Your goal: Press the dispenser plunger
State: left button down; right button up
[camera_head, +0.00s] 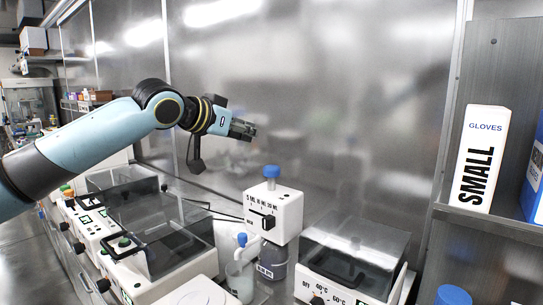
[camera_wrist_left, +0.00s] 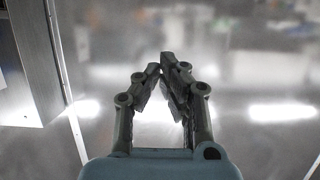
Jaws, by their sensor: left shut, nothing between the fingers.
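The dispenser (camera_head: 273,208) is a white box with printed volume marks and a dark slider, on a dark bottle (camera_head: 271,262). Its blue plunger (camera_head: 271,172) stands up on top. My left gripper (camera_head: 250,131) is shut and empty, above and a little left of the plunger in the head view, apart from it. In the left wrist view the gripper's fingertips (camera_wrist_left: 161,66) meet in front of a blurred metal wall; the dispenser is not seen there. My right gripper is not in view.
A metal wall (camera_head: 330,90) rises behind. A gloves box (camera_head: 482,158) stands on the right shelf.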

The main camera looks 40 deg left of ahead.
pick_arm(q)
jog(key=w, duration=0.2)
jog(key=p, duration=0.1)
send_over(271, 169)
jog(key=w, duration=0.1)
notch_tip(271, 169, down, 3)
jog(key=shift+f, duration=0.2)
jog(key=shift+s+a+f+p, duration=0.1)
jog(key=shift+s+f+p, duration=0.1)
jog(key=shift+f, duration=0.45)
jog(key=shift+s+f+p, duration=0.1)
jog(key=shift+f+p, duration=0.1)
jog(key=shift+f, duration=0.4)
jog(key=shift+s+f, duration=0.1)
jog(key=shift+f, duration=0.55)
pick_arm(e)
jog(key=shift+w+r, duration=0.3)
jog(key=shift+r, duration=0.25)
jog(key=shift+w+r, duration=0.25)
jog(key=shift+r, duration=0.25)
